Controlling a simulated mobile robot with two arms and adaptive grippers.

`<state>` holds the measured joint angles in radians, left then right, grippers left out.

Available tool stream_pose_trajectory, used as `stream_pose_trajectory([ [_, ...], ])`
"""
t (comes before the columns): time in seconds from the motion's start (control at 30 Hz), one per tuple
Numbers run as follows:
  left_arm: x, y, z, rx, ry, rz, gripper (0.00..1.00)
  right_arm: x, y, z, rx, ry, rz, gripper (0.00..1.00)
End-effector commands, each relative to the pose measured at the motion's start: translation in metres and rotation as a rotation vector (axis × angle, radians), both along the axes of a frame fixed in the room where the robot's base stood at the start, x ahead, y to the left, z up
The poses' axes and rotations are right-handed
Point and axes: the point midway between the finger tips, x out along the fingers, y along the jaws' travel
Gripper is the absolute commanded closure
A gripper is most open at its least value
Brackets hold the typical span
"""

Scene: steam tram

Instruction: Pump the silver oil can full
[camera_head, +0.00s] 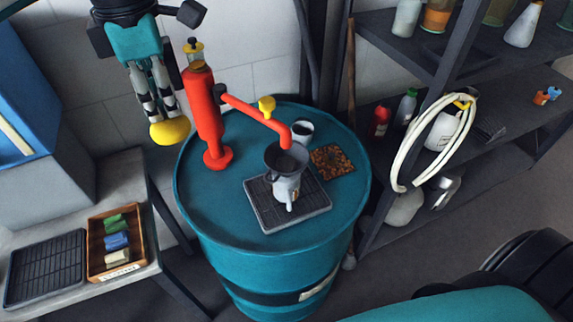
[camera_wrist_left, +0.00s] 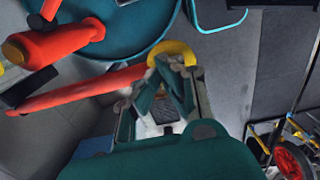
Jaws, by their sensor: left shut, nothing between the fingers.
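The red pump (camera_head: 207,120) stands on the teal drum (camera_head: 212,192). Its red spout pipe (camera_head: 255,115) with a yellow tap reaches right and ends over a dark funnel (camera_head: 286,159). The silver oil can (camera_head: 286,188) stands upright under the funnel on a black grated tray (camera_head: 262,208). My left gripper (camera_head: 160,113) is shut and empty, left of the pump, its tips just above the yellow knob (camera_head: 170,131). In the left wrist view, the knob (camera_wrist_left: 172,48) sits at the fingertips (camera_wrist_left: 177,66), at the end of a red lever (camera_wrist_left: 80,92). Whether they touch is unclear.
A white cup (camera_head: 302,130) and a brown mat (camera_head: 331,161) are on the drum behind the can. A bench at left holds a black tray (camera_head: 45,268) and a wooden box (camera_head: 116,242). Dark shelves (camera_head: 490,140) with bottles and a white hose stand right.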

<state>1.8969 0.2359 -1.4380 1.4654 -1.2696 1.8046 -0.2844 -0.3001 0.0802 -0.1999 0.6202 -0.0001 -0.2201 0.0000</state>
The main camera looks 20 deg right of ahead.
Motion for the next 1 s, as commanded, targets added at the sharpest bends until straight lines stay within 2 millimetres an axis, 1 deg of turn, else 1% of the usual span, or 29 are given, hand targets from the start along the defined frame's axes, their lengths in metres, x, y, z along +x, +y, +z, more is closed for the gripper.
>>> stream_pose_trajectory([
  [0.03,0.000,0.000,0.008,0.001,0.000,0.000,1.00,0.000,0.000,0.007,0.000,0.000,0.000,0.60],
  [0.1,0.000,0.000,0.014,0.000,0.000,0.000,1.00,0.000,0.000,0.011,0.000,0.000,0.000,0.60],
  [0.9,0.000,0.000,0.087,-0.001,0.000,0.000,1.00,0.000,0.000,0.065,0.000,0.000,0.000,0.60],
  [1.0,0.000,0.000,0.093,-0.001,0.000,0.000,1.00,0.000,0.000,0.070,0.000,0.000,0.000,0.60],
])
